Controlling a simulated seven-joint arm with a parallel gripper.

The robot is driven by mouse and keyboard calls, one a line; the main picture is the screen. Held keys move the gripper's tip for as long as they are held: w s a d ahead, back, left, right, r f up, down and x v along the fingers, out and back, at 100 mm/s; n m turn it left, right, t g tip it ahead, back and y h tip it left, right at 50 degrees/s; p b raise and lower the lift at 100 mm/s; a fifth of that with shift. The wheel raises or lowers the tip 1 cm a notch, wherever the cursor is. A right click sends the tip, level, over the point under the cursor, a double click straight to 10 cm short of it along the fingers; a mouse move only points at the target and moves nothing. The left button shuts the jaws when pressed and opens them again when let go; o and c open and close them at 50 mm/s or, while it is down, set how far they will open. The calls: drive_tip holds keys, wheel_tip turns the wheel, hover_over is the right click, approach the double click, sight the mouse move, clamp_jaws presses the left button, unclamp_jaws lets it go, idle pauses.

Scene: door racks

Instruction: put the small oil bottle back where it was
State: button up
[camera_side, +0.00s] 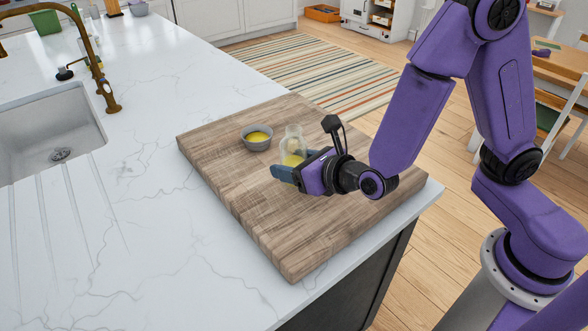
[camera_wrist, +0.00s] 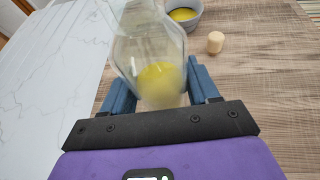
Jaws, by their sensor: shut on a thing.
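The small oil bottle (camera_side: 292,144) is clear glass with yellow oil low inside. It is between the fingers of my gripper (camera_side: 286,173) above or on the wooden board; I cannot tell whether its base touches the wood. In the wrist view the bottle (camera_wrist: 150,50) fills the space between the blue fingers of my gripper (camera_wrist: 160,92), which are shut on it. Its mouth looks open. A small pale cork stopper (camera_wrist: 215,42) stands on the board to the right of the bottle in the wrist view. A grey bowl (camera_side: 257,138) with yellow oil stands just left of the bottle in the side view.
The thick wooden board (camera_side: 240,187) lies on the white marble counter (camera_side: 130,200). A sink (camera_side: 45,125) with a brass tap (camera_side: 100,75) is at the left. A green container (camera_side: 45,22) stands at the far left. The board's front part is clear.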

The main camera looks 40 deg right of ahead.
drive_tip(key=shift+f, duration=0.75)
drive_tip(key=shift+f, duration=0.1)
drive_tip(key=o, duration=1.3)
drive_tip(key=shift+f, duration=0.1)
